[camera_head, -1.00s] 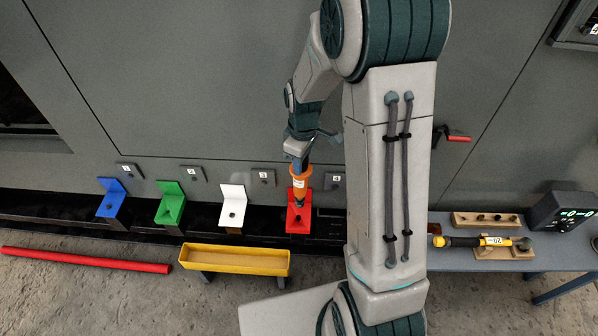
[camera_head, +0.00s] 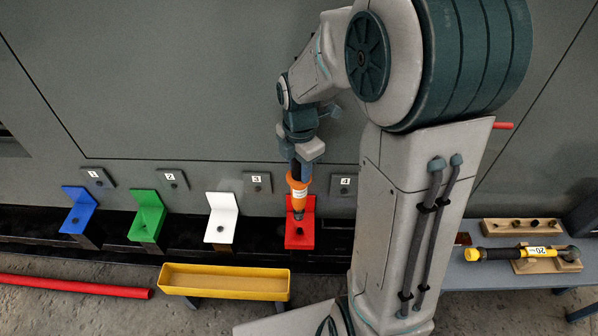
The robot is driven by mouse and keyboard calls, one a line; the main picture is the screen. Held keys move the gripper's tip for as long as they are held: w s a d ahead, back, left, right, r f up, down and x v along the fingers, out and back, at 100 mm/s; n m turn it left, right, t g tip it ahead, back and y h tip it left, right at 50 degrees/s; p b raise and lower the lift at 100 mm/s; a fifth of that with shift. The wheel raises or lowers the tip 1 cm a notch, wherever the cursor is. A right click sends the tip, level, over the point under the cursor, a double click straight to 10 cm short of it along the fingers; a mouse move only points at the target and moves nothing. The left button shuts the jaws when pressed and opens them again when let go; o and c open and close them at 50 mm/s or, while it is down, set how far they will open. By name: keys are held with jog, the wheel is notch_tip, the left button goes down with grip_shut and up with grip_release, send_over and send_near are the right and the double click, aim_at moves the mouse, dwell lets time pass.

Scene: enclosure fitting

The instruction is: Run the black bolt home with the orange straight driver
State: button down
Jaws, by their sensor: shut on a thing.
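My gripper (camera_head: 302,172) is shut on the orange straight driver (camera_head: 297,190). It holds the driver nearly upright, with the dark shank pointing down over the red bracket (camera_head: 306,240). A small dark spot, perhaps the black bolt, shows on the red bracket's foot just below the driver's tip. I cannot tell whether the tip touches the bolt or how far in the bolt sits. The white bracket (camera_head: 222,208), green bracket (camera_head: 150,211) and blue bracket (camera_head: 77,213) stand in a row to the left, each with a dark spot on its foot.
A yellow trough (camera_head: 225,292) stands in front of the brackets, and a red bar (camera_head: 70,286) lies on the floor at left. My arm blocks the view right of the red bracket. A bench (camera_head: 490,302) at right holds a yellow-and-black tool (camera_head: 515,253) and a wooden rack (camera_head: 510,227).

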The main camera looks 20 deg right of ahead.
aim_at(301, 192)
jog(key=shift+w+f+n+b, duration=0.15)
jog(key=shift+f+n+b, duration=0.25)
jog(key=shift+n, duration=0.2)
notch_tip(301, 192, down, 5)
jog(key=b, duration=0.4)
jog(key=shift+d+b, duration=0.1)
jog(key=shift+b, duration=0.25)
jog(key=shift+f+b, duration=0.3)
jog(key=shift+f, duration=0.95)
dwell(1.1)
jog(key=shift+f, duration=0.75)
dwell(2.2)
jog(key=shift+r+p, duration=0.15)
jog(key=shift+p, duration=0.2)
